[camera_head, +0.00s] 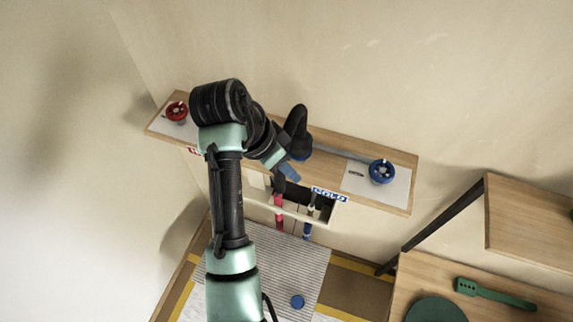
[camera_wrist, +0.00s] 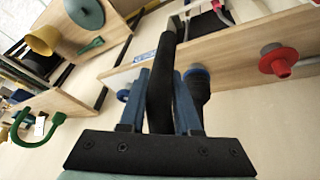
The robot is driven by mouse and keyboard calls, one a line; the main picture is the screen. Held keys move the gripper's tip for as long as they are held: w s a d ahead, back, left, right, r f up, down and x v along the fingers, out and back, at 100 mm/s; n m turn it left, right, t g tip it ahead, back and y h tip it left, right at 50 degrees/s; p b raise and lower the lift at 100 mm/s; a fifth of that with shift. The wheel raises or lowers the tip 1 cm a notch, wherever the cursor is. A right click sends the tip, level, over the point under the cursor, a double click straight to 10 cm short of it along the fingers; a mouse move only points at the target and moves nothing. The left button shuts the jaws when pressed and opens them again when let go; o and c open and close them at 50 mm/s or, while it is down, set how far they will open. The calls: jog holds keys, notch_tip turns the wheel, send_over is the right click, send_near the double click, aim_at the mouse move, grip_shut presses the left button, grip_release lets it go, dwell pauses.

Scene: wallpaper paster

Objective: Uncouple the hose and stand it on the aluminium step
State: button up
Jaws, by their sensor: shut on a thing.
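My gripper (camera_head: 288,172) has blue fingers and is at the middle of the wooden shelf's front edge. In the wrist view my gripper (camera_wrist: 163,85) is shut on a black tapering piece, apparently the hose (camera_wrist: 160,92), which runs away between the fingers. A black piece with a blue collar (camera_head: 297,130) stands beside my gripper; in the wrist view it is just right of the fingers. I cannot tell whether the hose is joined to it. The ribbed grey aluminium step (camera_head: 255,262) is below the shelf, with a blue disc (camera_head: 297,301) on it.
The shelf (camera_head: 397,202) carries a red valve (camera_head: 176,111) at left and a blue valve (camera_head: 381,171) at right. Below it is an open recess with red and blue pipes (camera_head: 278,208). At right, a wooden table holds a green disc (camera_head: 435,310) and a green tool (camera_head: 495,294).

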grip_shut()
dwell(0.8)
jog(key=shift+o, duration=1.2)
grip_release()
grip_shut()
jog(key=shift+r, duration=0.15)
jog(key=shift+r+p, duration=2.15)
jog(key=shift+w+r, duration=0.1)
jog(key=shift+r, duration=0.05)
